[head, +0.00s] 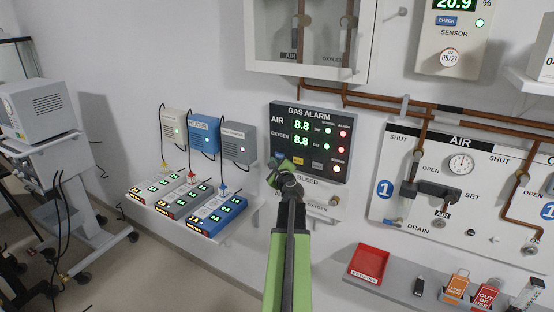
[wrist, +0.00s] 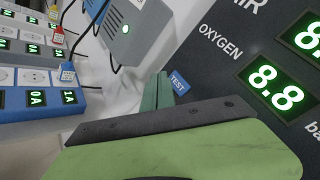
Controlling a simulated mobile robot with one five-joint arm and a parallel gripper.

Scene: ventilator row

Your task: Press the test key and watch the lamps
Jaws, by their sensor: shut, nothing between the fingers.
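The dark GAS ALARM panel (head: 309,114) is on the wall, its AIR and OXYGEN displays both reading 8.8 in green. Its green lamps (head: 327,146) and red lamps (head: 343,134) all look bright. My gripper (head: 279,163) is shut and empty, at the panel's lower left corner. In the wrist view the blue TEST key (wrist: 179,83) shows right beside my shut green fingertips (wrist: 164,88). The fingers partly cover the key's left side; I cannot tell whether they press it.
Grey and blue boxes, including one marked HEATER (head: 203,134), hang left of the panel above several power strips (head: 185,203). A BLEED plate sits just below the panel. Copper pipes (head: 375,103) run above it. A red tray (head: 370,262) stands on a shelf at lower right.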

